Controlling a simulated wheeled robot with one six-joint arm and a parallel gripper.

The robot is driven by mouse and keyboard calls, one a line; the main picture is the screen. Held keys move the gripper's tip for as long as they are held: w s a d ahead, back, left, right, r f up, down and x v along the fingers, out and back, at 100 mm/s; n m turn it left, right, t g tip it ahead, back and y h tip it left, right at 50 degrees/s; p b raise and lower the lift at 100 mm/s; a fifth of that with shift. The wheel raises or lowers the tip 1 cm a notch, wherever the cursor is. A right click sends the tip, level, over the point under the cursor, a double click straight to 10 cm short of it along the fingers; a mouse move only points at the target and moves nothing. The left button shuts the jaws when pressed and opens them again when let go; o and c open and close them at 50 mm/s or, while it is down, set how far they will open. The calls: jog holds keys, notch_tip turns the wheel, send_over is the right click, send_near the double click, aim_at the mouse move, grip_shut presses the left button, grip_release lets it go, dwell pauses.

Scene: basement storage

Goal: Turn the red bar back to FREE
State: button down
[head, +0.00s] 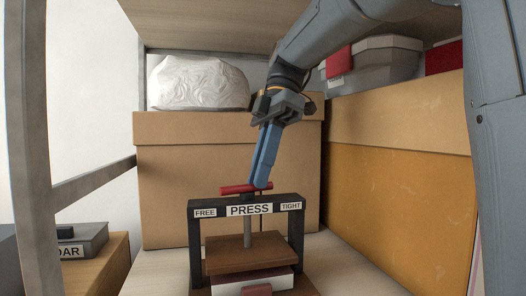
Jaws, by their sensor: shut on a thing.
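The press (196,250) is a dark frame on the shelf, with FREE on the left of its crossbeam, PRESS in the middle and TIGHT on the right. The red bar (236,189) lies across the top of the screw, above the beam. Its visible length reaches left toward the FREE side. My gripper (262,185) comes down from above with blue fingers shut on the right part of the bar. The fingers hide some of that end. Below the beam, a brown plate (228,257) hangs on the screw over a white block with a red patch (226,290).
Large cardboard boxes stand behind (165,185) and to the right (400,190) of the press. A white bag (198,85) sits on the rear box. A metal shelf post (36,150) is at the left. Bare shelf shows left of the press.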

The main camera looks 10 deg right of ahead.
jog(key=shift+w+a+n+p, duration=0.1)
jog(key=shift+n+p, duration=0.6)
jog(key=shift+p, duration=0.1)
jog(key=shift+f, duration=0.1)
jog(key=c, duration=1.8)
grip_release()
jog(key=shift+o, duration=0.2)
jog(key=shift+b, duration=0.4)
